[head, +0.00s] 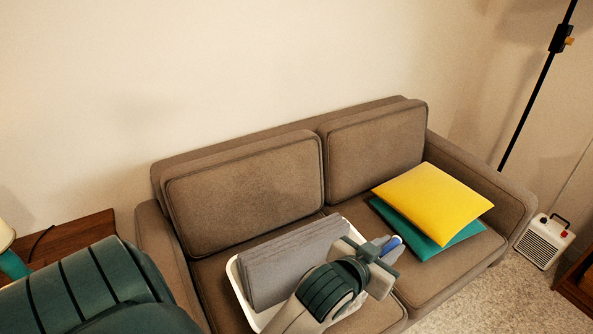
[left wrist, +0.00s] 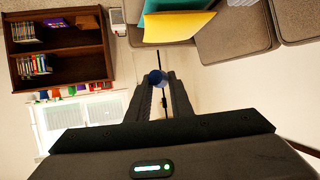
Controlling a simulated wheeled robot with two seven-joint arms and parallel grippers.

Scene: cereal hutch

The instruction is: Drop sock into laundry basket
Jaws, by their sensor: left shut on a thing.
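A small blue thing, which looks like the sock (head: 397,240), is held between the fingertips of my left gripper (head: 386,248) above the sofa. The left wrist view also shows the blue sock (left wrist: 157,77) pinched between the two fingers. A white, open-topped basket (head: 236,284) stands on the left sofa seat, with grey folded cloth in it. I cannot tell for sure whether it is the laundry basket. My left gripper is to the right of this basket, and my arm covers part of its right side. My right gripper is not in view.
A brown two-seat sofa (head: 375,150) stands against the wall. A yellow cushion (head: 432,203) lies on a teal cushion (head: 468,234) on the right seat. A black lamp pole (head: 526,113) and a small white heater-like box (head: 544,240) stand at the right. The wrist view shows a bookshelf (left wrist: 60,47).

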